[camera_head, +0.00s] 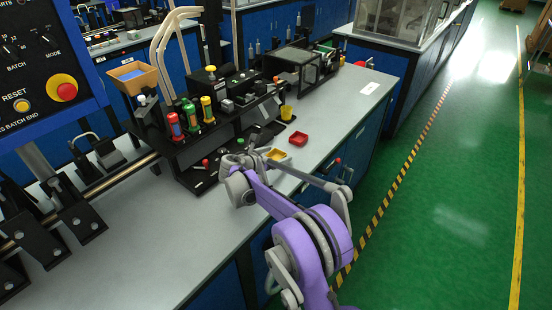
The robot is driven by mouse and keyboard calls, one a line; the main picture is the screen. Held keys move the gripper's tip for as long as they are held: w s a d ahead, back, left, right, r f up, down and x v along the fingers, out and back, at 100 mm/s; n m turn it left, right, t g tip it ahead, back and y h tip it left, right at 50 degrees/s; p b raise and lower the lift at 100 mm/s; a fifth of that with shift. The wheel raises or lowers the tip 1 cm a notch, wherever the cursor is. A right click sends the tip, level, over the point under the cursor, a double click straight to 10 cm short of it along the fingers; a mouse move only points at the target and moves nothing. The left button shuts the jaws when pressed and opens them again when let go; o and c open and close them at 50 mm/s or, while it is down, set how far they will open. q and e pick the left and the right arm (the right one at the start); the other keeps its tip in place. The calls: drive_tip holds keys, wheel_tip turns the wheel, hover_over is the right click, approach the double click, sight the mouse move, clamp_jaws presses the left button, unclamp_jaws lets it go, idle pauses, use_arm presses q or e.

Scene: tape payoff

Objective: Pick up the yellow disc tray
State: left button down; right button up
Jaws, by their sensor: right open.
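The yellow disc tray (276,154) is a small, shallow yellow tray on the grey bench top, just in front of the black machine. My right arm comes in from the bottom right, purple and grey. My right gripper (246,160) is over the bench just left of the yellow tray, close to it in the picture. It is open; the yellow tray does not appear to be held. My wrist and a grey arm part cover the bench just below the tray and may hide its near edge. Whether the gripper touches the tray cannot be told. My left gripper is not in view.
A red tray (298,138) lies just right of the yellow one, and a yellow cup (286,112) stands behind. The black machine (215,130) with coloured bottles blocks the left. A control panel (48,65) is at far left. The bench top (345,118) is clear at right.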

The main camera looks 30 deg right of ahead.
sight(275, 159)
drive_tip(key=c, duration=1.3)
wheel_tip(275, 159, up, 10)
drive_tip(key=shift+c, duration=0.2)
drive_tip(key=s+a+n+t+y+p, duration=0.3)
drive_tip(key=s+a+n+y+p, duration=0.1)
drive_tip(key=a, duration=0.6)
drive_tip(key=s+a+f+n+t+y+p, duration=0.1)
drive_tip(key=s+a+n+t+y+p, duration=0.3)
drive_tip(key=s+a, duration=0.3)
drive_tip(key=a+n, duration=0.1)
drive_tip(key=a, duration=0.2)
drive_tip(key=shift+s+n+t, duration=0.25)
drive_tip(key=shift+n+t, duration=0.05)
drive_tip(key=shift+n, duration=0.1)
